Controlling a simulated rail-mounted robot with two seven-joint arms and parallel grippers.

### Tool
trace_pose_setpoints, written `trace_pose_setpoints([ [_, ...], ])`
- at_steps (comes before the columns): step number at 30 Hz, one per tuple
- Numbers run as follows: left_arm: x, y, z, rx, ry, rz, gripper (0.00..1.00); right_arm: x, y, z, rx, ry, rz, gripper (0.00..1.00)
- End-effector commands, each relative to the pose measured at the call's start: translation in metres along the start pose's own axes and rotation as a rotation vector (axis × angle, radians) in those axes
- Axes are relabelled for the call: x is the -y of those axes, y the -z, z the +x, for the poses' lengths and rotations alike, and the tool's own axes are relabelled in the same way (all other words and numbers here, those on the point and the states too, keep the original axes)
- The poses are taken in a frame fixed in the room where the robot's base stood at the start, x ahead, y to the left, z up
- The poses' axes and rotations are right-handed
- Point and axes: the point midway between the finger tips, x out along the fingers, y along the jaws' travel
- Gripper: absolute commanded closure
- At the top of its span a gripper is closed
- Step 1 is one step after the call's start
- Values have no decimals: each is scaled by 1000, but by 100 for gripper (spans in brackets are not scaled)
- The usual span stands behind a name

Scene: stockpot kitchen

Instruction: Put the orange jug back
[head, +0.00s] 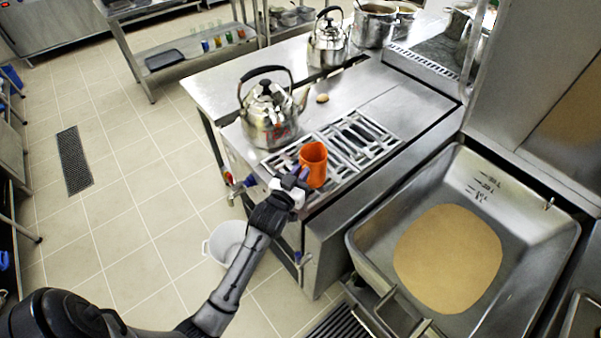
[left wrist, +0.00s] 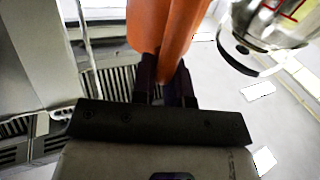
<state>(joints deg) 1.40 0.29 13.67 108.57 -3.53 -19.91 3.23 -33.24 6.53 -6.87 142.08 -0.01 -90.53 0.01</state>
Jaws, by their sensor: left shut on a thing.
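I cannot tell whether the jug's base touches the grate. My right gripper is in neither view.
A steel kettle (head: 268,115) with red marks stands just behind the jug, at left. A second kettle (head: 328,45) and a pot (head: 373,25) stand farther back. The grate (head: 352,142) has bare room. A steel basin (head: 370,225) lies at right; a white bucket (head: 226,242) is on the floor.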

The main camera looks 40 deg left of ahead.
Motion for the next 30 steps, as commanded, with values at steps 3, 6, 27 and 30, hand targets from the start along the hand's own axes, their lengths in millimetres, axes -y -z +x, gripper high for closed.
trace_pose_setpoints([
  [3,0,0,0,-3,0,0,100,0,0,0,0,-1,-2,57],
  [6,0,-1,0,-2,0,0,100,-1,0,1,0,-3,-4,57],
  [27,0,-12,0,-2,0,0,82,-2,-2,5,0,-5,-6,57],
  [30,0,-13,0,-2,0,0,72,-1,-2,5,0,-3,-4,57],
])
